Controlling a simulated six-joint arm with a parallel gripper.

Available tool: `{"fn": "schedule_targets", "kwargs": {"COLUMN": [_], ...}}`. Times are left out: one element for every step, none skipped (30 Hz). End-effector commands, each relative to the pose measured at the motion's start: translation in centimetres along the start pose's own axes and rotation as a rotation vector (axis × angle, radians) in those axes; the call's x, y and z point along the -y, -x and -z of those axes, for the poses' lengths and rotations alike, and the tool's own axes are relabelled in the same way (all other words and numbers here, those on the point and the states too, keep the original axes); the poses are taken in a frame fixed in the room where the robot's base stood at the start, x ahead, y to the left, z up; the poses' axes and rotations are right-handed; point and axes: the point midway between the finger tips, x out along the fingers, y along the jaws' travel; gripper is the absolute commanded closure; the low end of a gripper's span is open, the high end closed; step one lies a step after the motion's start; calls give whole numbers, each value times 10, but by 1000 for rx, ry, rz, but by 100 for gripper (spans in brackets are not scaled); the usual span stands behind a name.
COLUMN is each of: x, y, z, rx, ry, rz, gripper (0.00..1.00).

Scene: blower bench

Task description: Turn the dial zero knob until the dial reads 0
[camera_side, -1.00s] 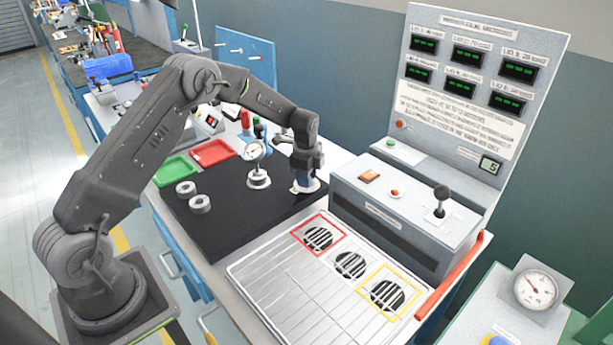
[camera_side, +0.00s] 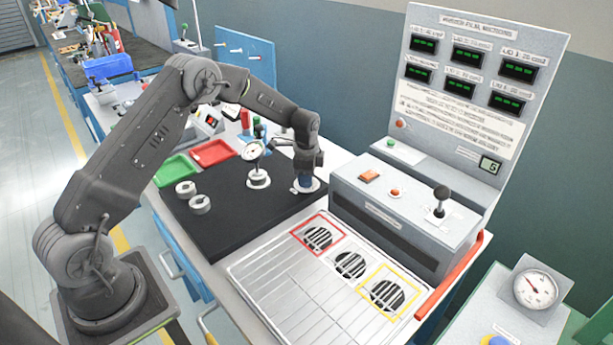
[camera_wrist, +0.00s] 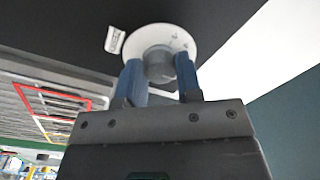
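The dial zero knob (camera_wrist: 160,68) is a grey round knob on a white disc (camera_wrist: 184,42) with small marks. The disc also shows on the black mat in the side view (camera_side: 297,190). My gripper (camera_wrist: 158,65) points down at it, with one blue finger on each side of the knob. The fingers appear to touch it, with no clear gap. In the side view my gripper (camera_side: 305,186) stands over the disc and hides the knob. The dial gauge (camera_side: 252,150) stands on a round base to the left. Its reading is too small to tell.
Two grey rings (camera_side: 200,204) lie on the black mat (camera_side: 235,225). A green tray (camera_side: 176,170) and a red tray (camera_side: 212,153) lie behind them. The grey control box (camera_side: 400,205) rises close to the right of my gripper. A pale label (camera_wrist: 115,40) lies beside the disc.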

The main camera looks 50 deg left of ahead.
Motion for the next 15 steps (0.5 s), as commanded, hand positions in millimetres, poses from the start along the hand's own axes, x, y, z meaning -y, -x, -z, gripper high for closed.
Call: {"fn": "schedule_targets", "kwargs": {"x": [0, 0, 0, 0, 0, 0, 0, 0, 0, 0, 0, 0, 0, 0, 0], "y": [1, 1, 1, 1, 1, 0, 0, 0, 0, 0, 0, 0, 0, 0, 1], "z": [1, 1, 1, 1, 1, 1, 0, 0, 0, 0, 0, 0, 0, 0, 0], "rx": [-2, -2, -1, -1, -1, -1, -1, -1, -1, -1, -1, -1, -1, -1, -1], "ry": [-1, -1, -1, -1, -1, -1, -1, -1, -1, -1, -1, -1, -1, -1, -1], "rz": [2, 2, 2, 2, 2, 2, 2, 1, 1, 1, 1, 1, 1, 1, 1], "gripper": [64, 61, 57, 54, 51, 47, 44, 42, 42, 42, 42, 42, 42, 42, 42]}}
